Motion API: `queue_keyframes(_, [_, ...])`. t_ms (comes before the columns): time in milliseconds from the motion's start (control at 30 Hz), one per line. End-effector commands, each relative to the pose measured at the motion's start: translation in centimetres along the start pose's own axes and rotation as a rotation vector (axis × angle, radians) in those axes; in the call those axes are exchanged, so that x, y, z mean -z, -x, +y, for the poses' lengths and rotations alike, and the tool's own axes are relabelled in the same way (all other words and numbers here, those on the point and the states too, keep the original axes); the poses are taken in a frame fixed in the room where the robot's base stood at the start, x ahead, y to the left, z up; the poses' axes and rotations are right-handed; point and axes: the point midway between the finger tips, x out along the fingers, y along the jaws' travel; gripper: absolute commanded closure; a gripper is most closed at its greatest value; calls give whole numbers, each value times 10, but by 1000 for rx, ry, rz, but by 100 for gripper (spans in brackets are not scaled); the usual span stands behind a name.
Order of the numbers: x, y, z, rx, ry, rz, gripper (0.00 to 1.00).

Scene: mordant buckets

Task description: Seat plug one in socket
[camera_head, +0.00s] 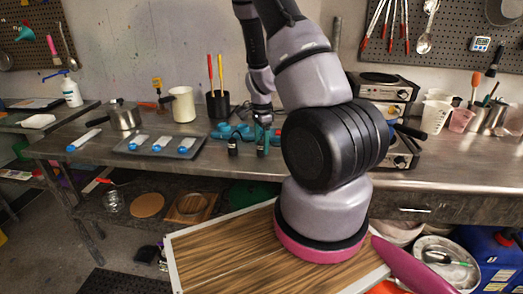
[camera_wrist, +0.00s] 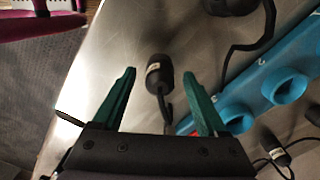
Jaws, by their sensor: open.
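A black plug (camera_wrist: 157,72) with a small white label and a cable stands on the steel bench between my gripper's fingertips in the wrist view. I cannot read its number. My gripper (camera_wrist: 160,74) has green fingers spread wide, one on each side of the plug with gaps. In the head view my gripper (camera_head: 263,136) is low over the bench. The blue socket strip (camera_wrist: 265,75) with round raised sockets lies just right of the gripper in the wrist view. In the head view the strip (camera_head: 226,130) is partly hidden behind the gripper.
Another black plug (camera_wrist: 230,5) is at the top of the wrist view and one (camera_wrist: 272,147) is at lower right, with loose cables around. In the head view a black plug (camera_head: 232,147) stands left of my gripper. A grey tray (camera_head: 130,151) with blue-tipped items is further left.

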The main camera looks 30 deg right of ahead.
Motion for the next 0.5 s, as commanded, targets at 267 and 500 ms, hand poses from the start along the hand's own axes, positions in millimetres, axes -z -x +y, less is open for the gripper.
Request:
queue_keyframes(267, [0, -1, 0, 0, 0, 0, 44])
queue_keyframes(500, [0, -1, 0, 0, 0, 0, 100])
